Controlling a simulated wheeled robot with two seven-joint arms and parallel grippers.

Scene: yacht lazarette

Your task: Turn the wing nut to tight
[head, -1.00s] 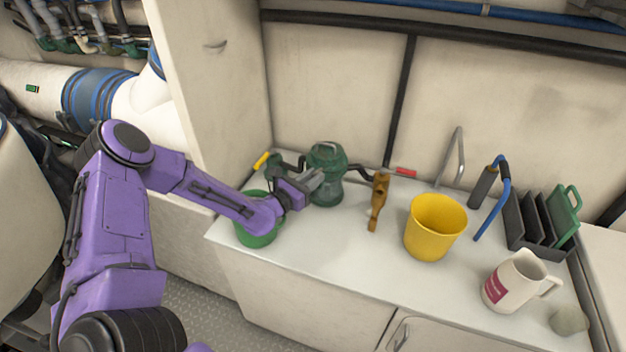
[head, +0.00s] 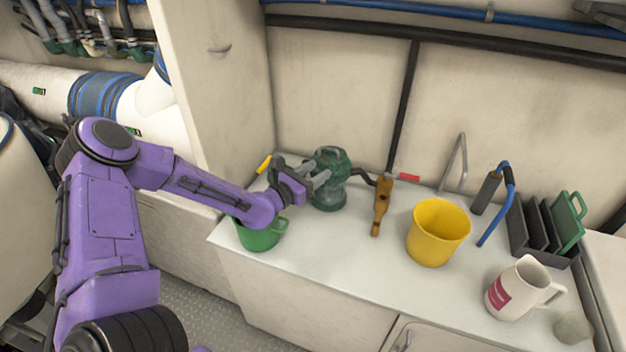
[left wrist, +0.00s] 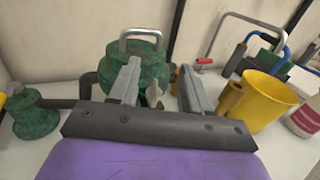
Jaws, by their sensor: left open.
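A green, worn metal strainer (head: 329,196) stands on the white counter, with a metal loop on its lid in the left wrist view (left wrist: 150,52). A small pale metal wing nut (left wrist: 153,93) shows low on the strainer's near side, between my fingers in the picture. I cannot make out the wing nut in the head view. My left gripper (head: 322,178) is open and empty at the strainer's near left side. In the left wrist view its two grey fingers (left wrist: 160,78) point at the strainer, one either side of the nut; I cannot tell whether they touch anything.
A green mug (head: 259,236) stands below my left wrist. A pipe with a red-handled valve (head: 408,177) lies behind. The counter's front middle is clear.

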